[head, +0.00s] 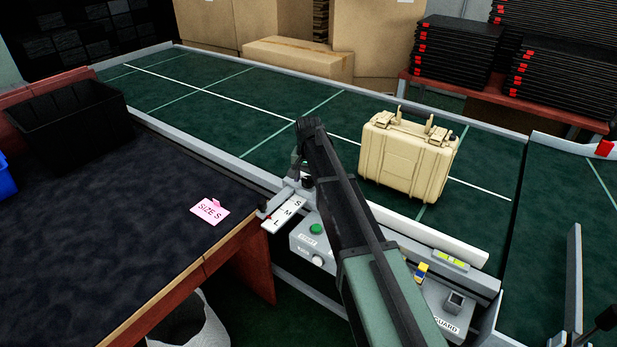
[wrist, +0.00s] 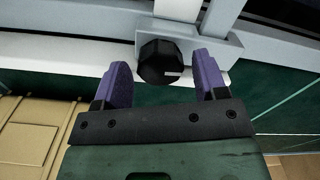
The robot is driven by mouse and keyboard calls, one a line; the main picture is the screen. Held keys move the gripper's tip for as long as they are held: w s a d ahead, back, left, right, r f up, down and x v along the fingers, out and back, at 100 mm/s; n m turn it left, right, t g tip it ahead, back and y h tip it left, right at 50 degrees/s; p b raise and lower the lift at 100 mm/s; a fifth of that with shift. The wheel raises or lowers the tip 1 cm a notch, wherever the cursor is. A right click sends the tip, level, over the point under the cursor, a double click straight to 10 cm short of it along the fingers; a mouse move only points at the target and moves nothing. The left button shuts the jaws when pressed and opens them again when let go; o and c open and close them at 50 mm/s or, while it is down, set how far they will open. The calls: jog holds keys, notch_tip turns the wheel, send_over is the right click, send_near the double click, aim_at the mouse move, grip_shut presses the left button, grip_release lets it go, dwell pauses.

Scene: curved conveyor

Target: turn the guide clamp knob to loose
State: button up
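The guide clamp knob (wrist: 160,62) is black and faceted, with a short white mark at its lower right, on a grey bracket (wrist: 190,35) in the wrist view. My gripper (wrist: 165,80) is open, with one purple finger on each side of the knob. Gaps show between the fingers and the knob, so it is not gripped. In the head view my arm hides much of this area. My gripper (head: 300,165) is over the rail by the S-M-L scale (head: 284,214). Whether the knob is loose or tight cannot be read.
A tan case (head: 408,155) stands on the green conveyor (head: 260,125), right of my arm. A control box with a green button (head: 316,228) sits below the scale. A pink "SIZE S" note (head: 209,210) and a black bin (head: 68,120) are on the left table.

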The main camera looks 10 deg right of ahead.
aim_at(309, 178)
notch_tip(309, 178, up, 11)
jog(key=p, duration=1)
jog(key=shift+p, duration=0.4)
jog(key=shift+f, duration=0.1)
jog(key=s+n, duration=0.5)
jog(key=s, duration=2.5)
jog(key=shift+a+n, duration=0.25)
jog(key=shift+n, duration=0.05)
